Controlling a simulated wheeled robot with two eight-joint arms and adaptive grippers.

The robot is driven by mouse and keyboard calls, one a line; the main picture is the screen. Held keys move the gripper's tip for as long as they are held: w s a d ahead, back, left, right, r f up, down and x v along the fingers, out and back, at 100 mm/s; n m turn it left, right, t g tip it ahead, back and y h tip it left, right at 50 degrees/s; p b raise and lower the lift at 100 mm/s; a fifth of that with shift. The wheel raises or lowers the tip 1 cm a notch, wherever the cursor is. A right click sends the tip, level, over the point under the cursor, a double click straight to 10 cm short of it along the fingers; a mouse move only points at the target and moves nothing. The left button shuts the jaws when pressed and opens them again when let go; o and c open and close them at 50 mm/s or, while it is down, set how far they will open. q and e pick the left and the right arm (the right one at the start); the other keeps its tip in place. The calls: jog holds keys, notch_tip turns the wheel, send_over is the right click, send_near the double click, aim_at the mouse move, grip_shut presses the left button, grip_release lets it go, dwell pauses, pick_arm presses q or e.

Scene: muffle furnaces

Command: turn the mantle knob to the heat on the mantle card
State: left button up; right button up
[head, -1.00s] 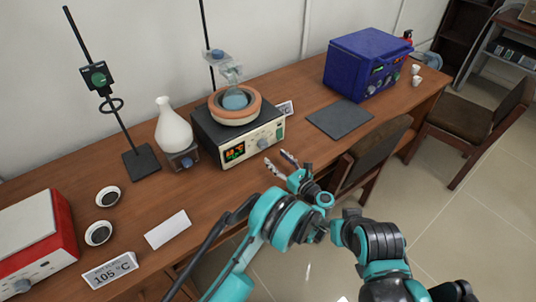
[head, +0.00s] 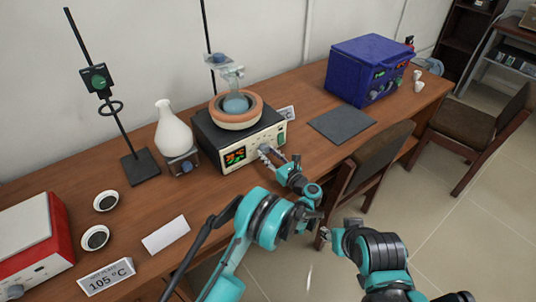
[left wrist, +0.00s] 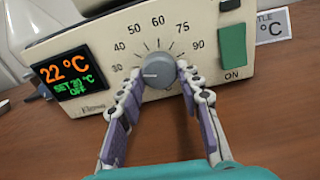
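The heating mantle (head: 209,143) is a cream and black box with an orange bowl holding a round flask. Its grey knob (left wrist: 158,70) has a white mark pointing left, below the 30 on the dial. The display (left wrist: 67,76) reads 22 °C, with a green set line that seems to say 20 °C and OFF. My left gripper (left wrist: 160,80) is open, its fingers on either side of the knob; contact is unclear. The mantle card (left wrist: 272,27) is behind the box, its number hidden; it also shows in the head view (head: 287,113).
A green ON switch (left wrist: 232,46) is right of the knob. A white vase (head: 173,130) stands left of the mantle, and a blue furnace (head: 368,70) stands at the right. A grey mat (head: 341,124) and a chair (head: 370,165) are nearer. A 105 °C card (head: 106,277) stands front left.

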pick_arm(q)
jog(key=shift+m, duration=0.4)
jog(key=m, duration=0.8)
jog(key=shift+s+a+r+m, duration=0.1)
jog(key=shift+m, duration=0.2)
jog(key=m, duration=0.4)
jog(key=shift+r+m, duration=0.1)
jog(key=shift+m, duration=2)
jog(key=o, duration=1.2)
jog(key=shift+c, duration=0.2)
